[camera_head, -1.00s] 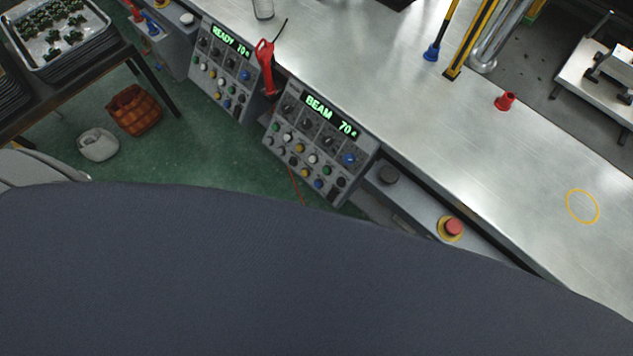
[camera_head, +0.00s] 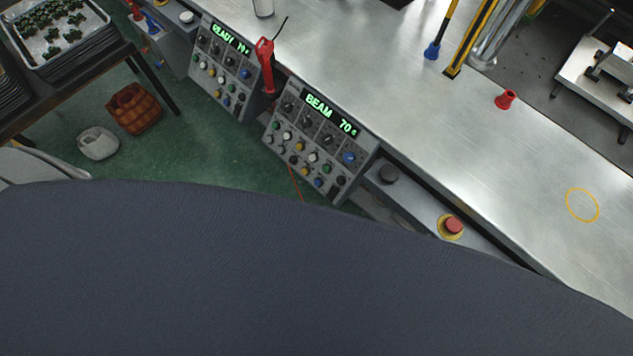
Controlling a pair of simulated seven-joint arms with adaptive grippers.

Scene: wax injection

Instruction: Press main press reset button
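The nearer control panel (camera_head: 283,155) hangs on the bench front at the middle of the head view. Its green display (camera_head: 330,115) reads BEAM and a number near 70, above knobs and rows of coloured buttons. A similar panel (camera_head: 203,82) with a READY display is farther left. To the right of the nearer panel are a dark round button (camera_head: 388,174) and a red mushroom button (camera_head: 454,225) on a yellow ring. I cannot read which control is the main press reset. Neither gripper is in view.
A large dark blue-grey surface (camera_head: 300,270) fills the lower view and hides the area below the panels. A red-handled tool (camera_head: 266,65) is at the bench edge between the panels. The metal bench top (camera_head: 430,130) is mostly clear, with a red piece (camera_head: 506,99).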

